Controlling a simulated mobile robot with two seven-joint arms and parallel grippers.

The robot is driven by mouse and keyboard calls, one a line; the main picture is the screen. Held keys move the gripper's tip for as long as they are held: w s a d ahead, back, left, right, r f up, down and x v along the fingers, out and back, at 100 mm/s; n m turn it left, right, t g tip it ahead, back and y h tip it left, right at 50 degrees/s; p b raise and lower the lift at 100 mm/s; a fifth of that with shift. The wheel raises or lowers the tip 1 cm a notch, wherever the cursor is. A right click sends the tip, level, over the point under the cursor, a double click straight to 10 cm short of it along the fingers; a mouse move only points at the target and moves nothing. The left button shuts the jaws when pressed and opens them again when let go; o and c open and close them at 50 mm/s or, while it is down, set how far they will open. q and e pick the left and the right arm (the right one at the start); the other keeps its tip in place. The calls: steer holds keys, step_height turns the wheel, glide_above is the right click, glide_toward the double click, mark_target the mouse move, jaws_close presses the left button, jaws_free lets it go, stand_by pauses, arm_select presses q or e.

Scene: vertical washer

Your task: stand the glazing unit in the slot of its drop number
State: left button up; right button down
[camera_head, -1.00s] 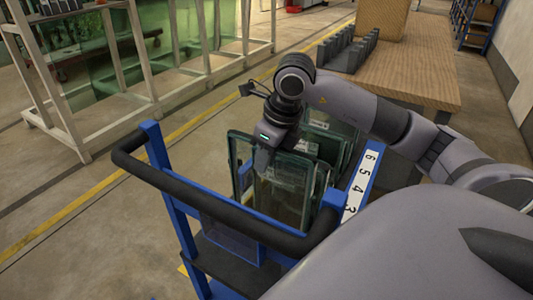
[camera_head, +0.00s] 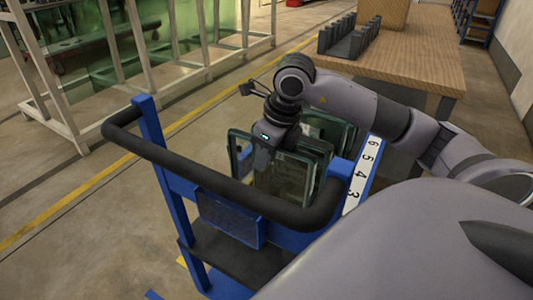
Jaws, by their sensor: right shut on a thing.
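My right gripper (camera_head: 262,160) is shut on a glazing unit (camera_head: 285,180), a dark-framed glass pane, gripped near its top edge. The pane stands roughly upright above the blue trolley (camera_head: 172,205), behind its black handle, which hides the pane's lower edge. I cannot tell whether it is seated in a slot. More glazing units (camera_head: 328,130) stand close behind it in the trolley. A white number strip (camera_head: 360,175) on the trolley's right side reads 6, 5, 4, 3 from far to near. No drop number on the held pane is legible. My left gripper is not in view.
A wooden bench (camera_head: 415,65) stands behind the trolley, with a dark slotted rack (camera_head: 348,40) and a wooden box (camera_head: 383,12) on it. A pale frame (camera_head: 60,90) holding glass sheets stands at the left. Floor between frame and trolley is clear.

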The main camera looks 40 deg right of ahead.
steer(key=shift+r, duration=0.2)
steer(key=c, duration=0.8)
jaws_free()
steer(key=shift+c, duration=0.2)
steer(key=shift+s+f, duration=0.1)
steer(key=shift+f, duration=0.15)
steer(key=p+v, duration=0.1)
steer(key=v, duration=0.6)
steer(key=shift+r, duration=0.3)
